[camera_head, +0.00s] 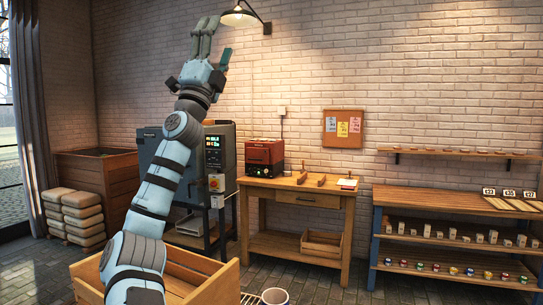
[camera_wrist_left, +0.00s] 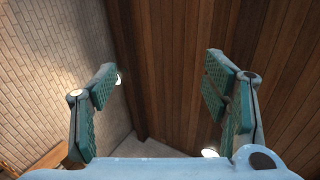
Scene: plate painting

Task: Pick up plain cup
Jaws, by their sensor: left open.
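Several small pale, plain-looking cups (camera_head: 452,234) stand in a row on the middle shelf of the rack at the right of the head view. Which of them is the plain cup I cannot tell. My left gripper (camera_head: 211,30) is raised high near the wall lamp, pointing up, far to the left of the cups and well above them. In the left wrist view the left gripper (camera_wrist_left: 162,78) has its fingers spread wide with nothing between them. My right gripper is in neither view.
The shelf rack (camera_head: 376,250) also holds coloured cups (camera_head: 452,271) below. A wooden workbench (camera_head: 300,191) with a red machine (camera_head: 264,156) stands mid-back. A wooden crate (camera_head: 205,270) and a white round container (camera_head: 275,296) are in front. A lamp (camera_head: 239,17) hangs beside my gripper.

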